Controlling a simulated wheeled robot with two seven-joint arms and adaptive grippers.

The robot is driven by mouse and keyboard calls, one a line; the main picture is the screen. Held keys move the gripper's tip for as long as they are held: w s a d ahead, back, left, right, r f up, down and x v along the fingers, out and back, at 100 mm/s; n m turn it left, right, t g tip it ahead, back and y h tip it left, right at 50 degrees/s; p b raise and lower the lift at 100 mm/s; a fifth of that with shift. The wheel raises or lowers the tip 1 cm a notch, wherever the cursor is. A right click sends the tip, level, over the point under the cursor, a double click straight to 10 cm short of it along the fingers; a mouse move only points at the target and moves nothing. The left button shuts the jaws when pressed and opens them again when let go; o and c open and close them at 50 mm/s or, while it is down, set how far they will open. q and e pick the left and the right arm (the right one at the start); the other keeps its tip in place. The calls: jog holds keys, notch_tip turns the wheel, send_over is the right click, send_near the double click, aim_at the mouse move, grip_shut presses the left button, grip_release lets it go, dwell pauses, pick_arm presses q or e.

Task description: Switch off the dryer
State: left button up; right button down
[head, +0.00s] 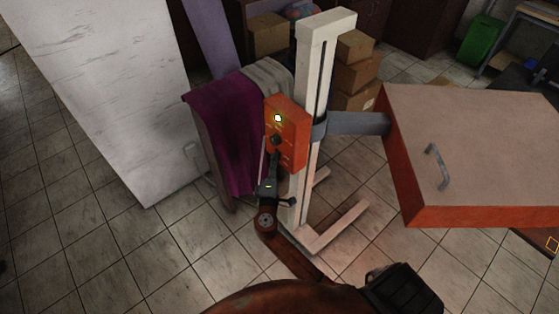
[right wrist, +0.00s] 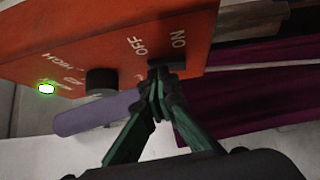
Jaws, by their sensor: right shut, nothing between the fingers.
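The dryer's orange control box (head: 287,125) is mounted on a white upright stand (head: 316,90). In the right wrist view the box (right wrist: 120,30) shows ON and OFF labels, a round black knob (right wrist: 101,80), a lit lamp (right wrist: 46,88) and a black switch (right wrist: 172,67). My right gripper (head: 274,160) is at the front of the box. In the right wrist view its green-sided fingers (right wrist: 158,92) are shut, with the tips at the switch on the OFF side. Contact cannot be told. The fingers hide part of the switch. My left gripper is not in view.
The dryer's flat orange-sided heater panel (head: 470,130) reaches out to the right on a grey arm (head: 358,124). A purple cloth (head: 225,130) hangs just left of the box, beside a white panel (head: 105,90). Cardboard boxes (head: 355,78) stand behind the stand.

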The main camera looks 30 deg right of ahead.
jog(key=s+a+r, duration=0.1)
jog(key=s+a, duration=0.7)
jog(key=a, duration=0.2)
jog(key=shift+s+r+b, duration=0.15)
jog(key=shift+r+b, duration=0.05)
jog(key=shift+b, duration=0.1)
jog(key=shift+f, duration=0.1)
